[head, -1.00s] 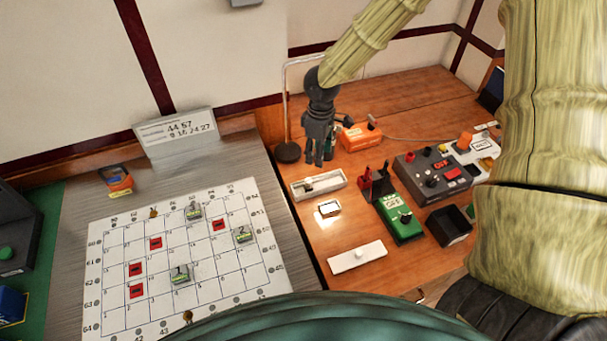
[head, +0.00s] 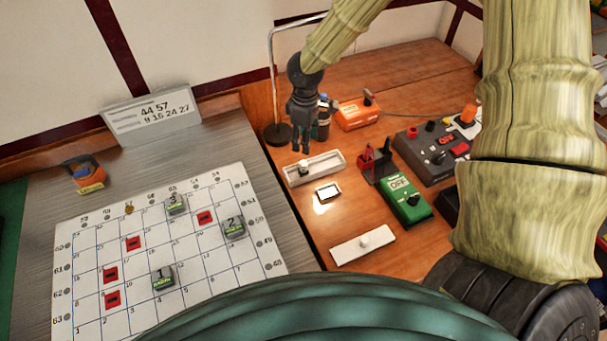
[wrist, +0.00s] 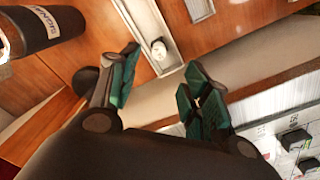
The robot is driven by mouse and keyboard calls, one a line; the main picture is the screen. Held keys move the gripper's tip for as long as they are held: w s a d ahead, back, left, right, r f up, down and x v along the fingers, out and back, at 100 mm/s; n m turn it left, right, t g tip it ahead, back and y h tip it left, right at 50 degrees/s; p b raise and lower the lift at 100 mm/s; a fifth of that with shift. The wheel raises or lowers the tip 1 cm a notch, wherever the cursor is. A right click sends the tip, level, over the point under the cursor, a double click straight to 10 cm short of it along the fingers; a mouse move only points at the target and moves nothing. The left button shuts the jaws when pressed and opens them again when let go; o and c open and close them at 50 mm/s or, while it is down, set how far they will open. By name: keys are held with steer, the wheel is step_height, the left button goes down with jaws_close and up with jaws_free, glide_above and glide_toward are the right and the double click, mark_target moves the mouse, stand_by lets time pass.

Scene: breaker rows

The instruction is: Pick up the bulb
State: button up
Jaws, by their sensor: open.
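A small white, round-topped piece that looks like the bulb (wrist: 158,48) sits in a narrow pale tray (wrist: 150,22) in the wrist view. In the head view the tray (head: 328,165) lies on the wooden desk, and the small piece (head: 303,168) is at its left end. My gripper (head: 301,146) points down just above and behind that end of the tray. In the wrist view my gripper (wrist: 158,80) has its two green-padded fingers apart with nothing between them. The bulb appears ahead of the gap, clear of both fingers.
A dark cylinder (head: 323,122) stands close behind my gripper, beside a lamp stand (head: 272,85). An orange box (head: 357,114), a red holder (head: 374,164) and a green box (head: 405,200) stand to the right. A gridded board (head: 150,270) lies left.

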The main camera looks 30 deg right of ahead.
mark_target(303, 163)
steer(key=shift+a+f+p, duration=0.1)
steer(key=shift+f+p, duration=0.45)
steer(key=shift+f, duration=2.75)
steer(key=shift+w+f+p, duration=0.15)
steer(key=shift+f+p, duration=0.4)
steer(key=shift+f, duration=0.7)
steer(key=shift+w+f+p, duration=0.1)
steer(key=shift+f+p, duration=0.4)
steer(key=shift+f, duration=0.7)
jaws_close()
